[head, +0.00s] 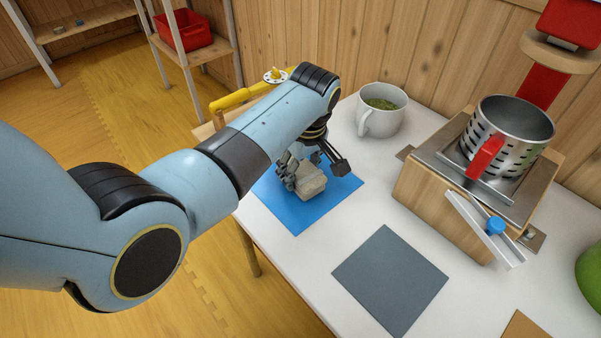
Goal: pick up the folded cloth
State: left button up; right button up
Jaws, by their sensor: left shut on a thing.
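The folded cloth (309,183) is a small beige-grey block over the blue mat (298,217) on the white table. My left gripper (303,177) comes down on it from above, and its dark fingers are shut on the cloth. I cannot tell whether the cloth touches the mat or is slightly lifted. Part of the cloth is hidden behind the fingers. My right gripper is not in view.
A white mug (381,122) with green contents stands behind the gripper. A wooden stand (437,205) holds a slotted metal container (512,130) at right. A grey mat (390,281) lies bare in front. A green object (590,268) is cut off at the right edge.

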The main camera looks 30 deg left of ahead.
aim_at(301, 167)
pick_arm(q)
notch_tip(301, 167, up, 10)
jog(key=p, duration=0.3)
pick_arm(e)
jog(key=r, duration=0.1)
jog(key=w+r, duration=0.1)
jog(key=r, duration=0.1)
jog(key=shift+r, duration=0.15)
pick_arm(q)
jog(key=o, duration=0.5)
jog(key=c, duration=0.3)
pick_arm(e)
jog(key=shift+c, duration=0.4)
